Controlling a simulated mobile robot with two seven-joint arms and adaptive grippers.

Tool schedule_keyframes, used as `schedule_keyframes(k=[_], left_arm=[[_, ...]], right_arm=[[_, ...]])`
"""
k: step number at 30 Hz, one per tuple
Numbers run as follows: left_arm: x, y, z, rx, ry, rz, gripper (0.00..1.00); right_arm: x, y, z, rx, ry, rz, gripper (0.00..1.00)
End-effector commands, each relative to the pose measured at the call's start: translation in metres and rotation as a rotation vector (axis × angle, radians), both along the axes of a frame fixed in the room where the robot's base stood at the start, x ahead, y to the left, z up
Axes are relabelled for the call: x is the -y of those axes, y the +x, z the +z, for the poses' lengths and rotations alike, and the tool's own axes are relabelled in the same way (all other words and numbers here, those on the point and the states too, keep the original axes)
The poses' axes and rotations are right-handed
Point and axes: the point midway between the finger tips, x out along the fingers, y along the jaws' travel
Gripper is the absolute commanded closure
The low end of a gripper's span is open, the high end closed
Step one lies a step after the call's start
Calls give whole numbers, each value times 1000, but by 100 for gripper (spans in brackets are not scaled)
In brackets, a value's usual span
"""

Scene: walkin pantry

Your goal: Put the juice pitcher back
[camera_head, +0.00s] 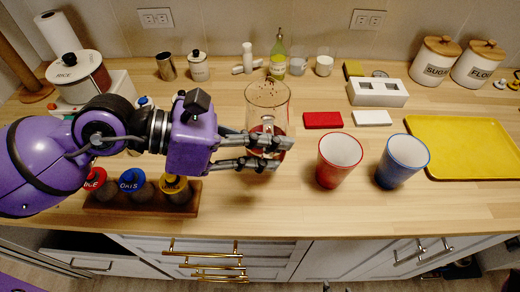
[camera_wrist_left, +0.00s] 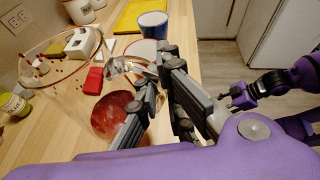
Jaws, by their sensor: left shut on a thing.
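The juice pitcher (camera_head: 268,103) is clear glass with red juice low inside, and it looks about upright over the middle of the counter. In the left wrist view its wide rim and red juice (camera_wrist_left: 118,115) show left of the fingers. My left gripper (camera_head: 268,152) reaches in from the left and is shut on the pitcher at its near side. The fingers hide the gripped part, and I cannot tell whether the base touches the counter. My right gripper (camera_wrist_left: 236,95) shows small at the right of the left wrist view, away from the pitcher; its opening is unclear.
A red cup (camera_head: 338,160) and a blue cup (camera_head: 402,160) stand to the right, before a yellow tray (camera_head: 465,147). Red and white blocks (camera_head: 323,120) lie behind the cups. A jar rack (camera_head: 185,205) sits under my left arm. Bottles and glasses line the back wall.

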Motion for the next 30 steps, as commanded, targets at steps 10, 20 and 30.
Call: schedule_keyframes(k=[10, 20, 30], left_arm=[[-12, 41, -37, 17, -7, 2, 100], [-15, 50, -71, 15, -7, 1, 100], [-15, 51, -80, 20, -6, -1, 100]], right_arm=[[-5, 11, 6, 24, 8, 1, 60], [-4, -1, -4, -3, 4, 5, 60], [-3, -4, -5, -9, 3, 5, 60]])
